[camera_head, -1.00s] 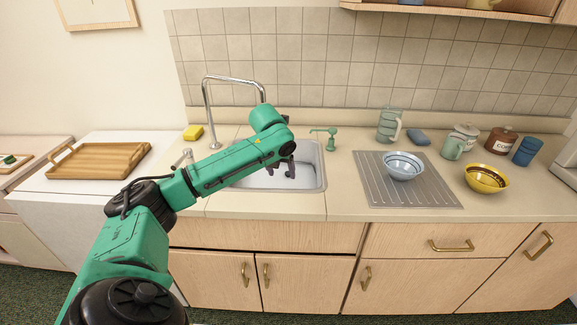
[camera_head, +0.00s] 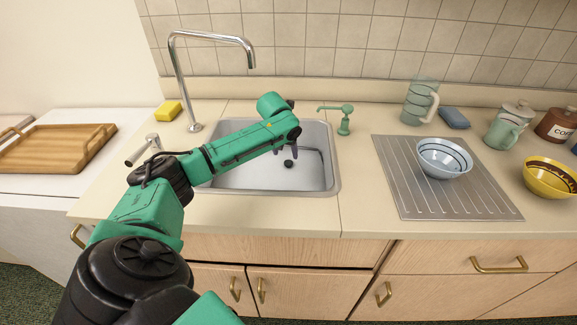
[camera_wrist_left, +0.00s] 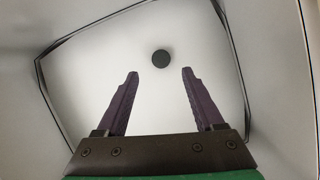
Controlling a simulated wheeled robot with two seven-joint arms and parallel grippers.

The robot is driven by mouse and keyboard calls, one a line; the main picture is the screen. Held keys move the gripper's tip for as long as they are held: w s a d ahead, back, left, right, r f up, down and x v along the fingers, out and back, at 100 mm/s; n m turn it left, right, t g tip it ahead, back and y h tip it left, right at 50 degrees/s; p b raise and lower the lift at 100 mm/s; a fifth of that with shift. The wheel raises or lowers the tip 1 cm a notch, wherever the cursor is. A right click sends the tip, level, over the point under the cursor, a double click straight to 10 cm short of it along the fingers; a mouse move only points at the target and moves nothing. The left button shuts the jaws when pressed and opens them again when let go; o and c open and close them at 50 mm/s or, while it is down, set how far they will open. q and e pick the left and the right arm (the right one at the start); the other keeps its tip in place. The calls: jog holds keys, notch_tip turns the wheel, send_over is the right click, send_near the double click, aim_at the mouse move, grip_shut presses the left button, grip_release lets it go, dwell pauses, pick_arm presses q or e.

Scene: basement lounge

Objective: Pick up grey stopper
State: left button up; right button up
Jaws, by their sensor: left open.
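The stopper is a small dark grey round disc (camera_head: 288,163) on the floor of the sink (camera_head: 235,178). In the left wrist view the stopper (camera_wrist_left: 161,59) lies just beyond the fingertips, about midway between their lines. My left gripper (camera_head: 286,150) points down into the sink, partly hidden by its own wrist. In the left wrist view its two purple fingers (camera_wrist_left: 160,74) are spread apart with nothing between them. The fingers' exact height above the sink floor is hard to tell. My right gripper is not in view.
The tall tap (camera_head: 180,75) stands behind the sink at the left, and a green soap dispenser (camera_head: 345,120) at its right. A yellow sponge (camera_head: 168,111) sits behind left. A drainboard (camera_head: 430,203) with a blue-white bowl (camera_head: 443,158) is at right. Sink walls surround the gripper.

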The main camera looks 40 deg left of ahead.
aim_at(288, 162)
pick_arm(q)
jog(key=x, duration=0.7)
jog(key=shift+d, duration=0.2)
jog(key=shift+w+a+f, duration=0.1)
jog(key=shift+a+f, duration=0.05)
jog(key=shift+f, duration=0.1)
jog(key=shift+r, duration=0.1)
grip_shut()
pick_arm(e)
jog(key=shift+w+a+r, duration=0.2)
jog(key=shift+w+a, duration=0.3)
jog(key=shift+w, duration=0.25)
